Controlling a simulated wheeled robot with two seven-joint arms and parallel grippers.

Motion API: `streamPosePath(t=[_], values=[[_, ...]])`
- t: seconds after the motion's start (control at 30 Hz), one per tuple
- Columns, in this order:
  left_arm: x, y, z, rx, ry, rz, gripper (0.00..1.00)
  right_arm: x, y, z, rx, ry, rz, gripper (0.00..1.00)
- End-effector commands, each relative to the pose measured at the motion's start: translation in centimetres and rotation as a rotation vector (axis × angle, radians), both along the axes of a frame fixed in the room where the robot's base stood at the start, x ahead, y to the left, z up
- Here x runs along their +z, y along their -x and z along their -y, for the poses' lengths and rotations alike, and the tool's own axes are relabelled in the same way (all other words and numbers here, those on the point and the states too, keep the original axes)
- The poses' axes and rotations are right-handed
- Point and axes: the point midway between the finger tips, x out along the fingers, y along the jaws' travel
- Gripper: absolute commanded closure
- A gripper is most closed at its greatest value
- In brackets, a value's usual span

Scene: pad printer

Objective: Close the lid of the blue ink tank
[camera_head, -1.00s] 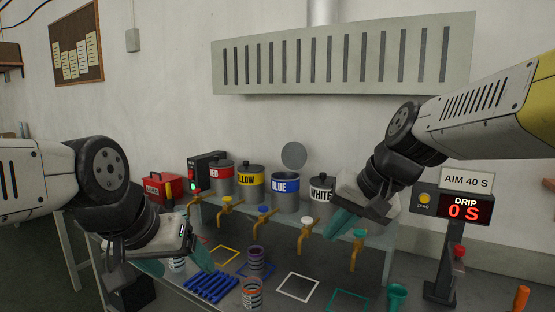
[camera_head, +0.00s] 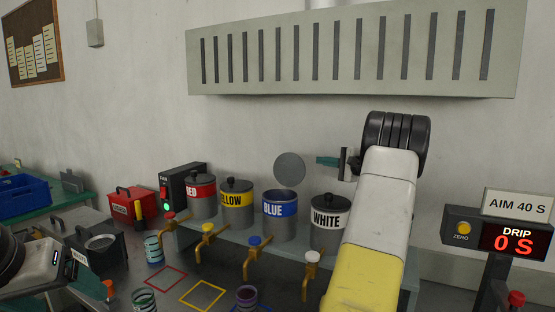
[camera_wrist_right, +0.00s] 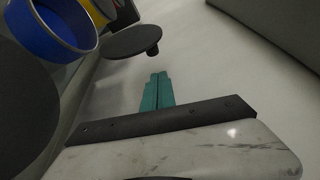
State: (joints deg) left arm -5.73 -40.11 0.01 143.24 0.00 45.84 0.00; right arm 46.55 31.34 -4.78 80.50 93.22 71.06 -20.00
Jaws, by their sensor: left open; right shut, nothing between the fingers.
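The blue ink tank (camera_head: 279,215) stands on the rear shelf between the yellow and white tanks, its top open. Its round grey lid (camera_head: 289,170) stands upright behind the opening. In the right wrist view the blue tank (camera_wrist_right: 48,32) is at the upper left and the lid (camera_wrist_right: 133,42), with its dark knob, is just beyond my fingertips. My right gripper (camera_head: 328,161) is shut and empty, to the right of the lid and apart from it, above the white tank. My left gripper (camera_head: 75,268) is at the lower left edge, open and partly out of view, far from the tank.
The red (camera_head: 201,196), yellow (camera_head: 236,204) and white (camera_head: 330,222) tanks have their lids on. Taps with coloured knobs line the shelf front. A vent hood (camera_head: 350,55) hangs on the wall above.

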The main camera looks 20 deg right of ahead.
Motion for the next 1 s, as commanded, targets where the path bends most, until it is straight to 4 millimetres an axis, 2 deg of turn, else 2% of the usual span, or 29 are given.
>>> streamPosePath(t=[0.3, 0.5, 0.67, 1.0], values=[[0.0, 0.0, 0.0, 0.0, 0.0, 0.0, 0.23, -0.3, -5.4, -2.4, 0.006, 0.001, -0.001, 1.0], [0.0, 0.0, 0.0, 0.0, 0.0, 0.0, 0.23, -0.5, -7.8, -3.4, 0.005, 0.0, -0.002, 1.0], [0.0, 0.0, 0.0, 0.0, 0.0, 0.0, 0.23, -0.5, -8.5, -3.6, 0.004, 0.001, -0.002, 1.0], [0.0, 0.0, 0.0, 0.0, 0.0, 0.0, 0.23, -0.5, -8.6, -3.6, 0.003, 0.001, -0.002, 1.0]])
